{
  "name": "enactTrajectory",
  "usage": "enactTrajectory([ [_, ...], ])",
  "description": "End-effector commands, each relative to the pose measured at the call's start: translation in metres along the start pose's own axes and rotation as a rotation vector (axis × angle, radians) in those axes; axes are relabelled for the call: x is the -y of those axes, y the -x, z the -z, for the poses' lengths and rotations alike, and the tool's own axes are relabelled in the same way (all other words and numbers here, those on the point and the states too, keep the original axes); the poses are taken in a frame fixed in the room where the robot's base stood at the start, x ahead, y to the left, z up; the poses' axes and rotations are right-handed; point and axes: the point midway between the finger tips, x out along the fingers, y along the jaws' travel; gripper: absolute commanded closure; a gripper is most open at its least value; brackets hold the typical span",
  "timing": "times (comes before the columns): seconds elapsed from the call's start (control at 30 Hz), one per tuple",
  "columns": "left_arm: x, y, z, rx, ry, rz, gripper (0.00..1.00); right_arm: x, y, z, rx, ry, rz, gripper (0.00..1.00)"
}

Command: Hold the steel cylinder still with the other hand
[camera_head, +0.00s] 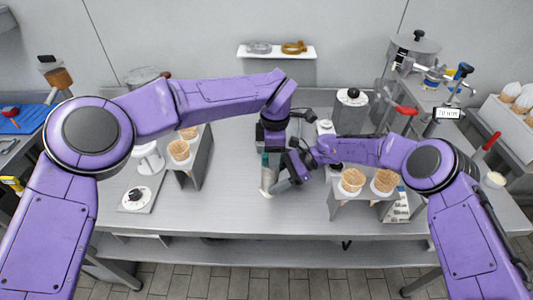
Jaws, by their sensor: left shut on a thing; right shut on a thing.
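A pale steel cylinder (267,181) stands upright on the middle of the steel worktop, small and partly hidden by my grippers. My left gripper (268,153) points down over its upper end and is shut, with a dark green part showing at the jaws. My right gripper (283,184) reaches in from the right, low down, and is shut against the cylinder's side. The exact contact of both jaws is hidden by the dark gripper bodies.
Stands with wafer cones flank the grippers, left (201,158) and right (340,205). A small scale (138,198) lies at the left. A steel canister (350,115) with a black knob stands behind my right forearm. A wall shelf (276,52) is at the back. The front middle worktop is clear.

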Motion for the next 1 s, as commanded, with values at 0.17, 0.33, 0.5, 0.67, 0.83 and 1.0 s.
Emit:
enactTrajectory([
  [0.17,0.001,-0.001,-0.017,0.001,-0.002,0.001,0.84,0.000,0.001,0.000,0.000,0.000,0.001,0.74],
  [0.33,0.001,0.023,-0.018,0.002,0.001,-0.003,0.84,0.000,0.001,0.000,0.000,0.000,0.001,0.74],
  [0.5,0.001,0.037,-0.018,0.002,0.001,-0.001,0.84,0.000,0.000,0.000,0.000,0.000,0.001,0.74],
  [0.67,0.001,0.051,-0.018,0.001,0.001,-0.001,0.84,0.000,0.000,0.000,0.000,0.001,0.000,0.74],
  [0.83,0.001,0.067,-0.018,0.002,0.002,-0.001,0.84,0.000,0.000,0.000,0.000,0.001,0.000,0.74],
  [1.0,0.001,0.079,-0.018,0.002,0.001,0.000,0.84,0.000,0.000,0.000,0.000,0.000,0.000,0.74],
])
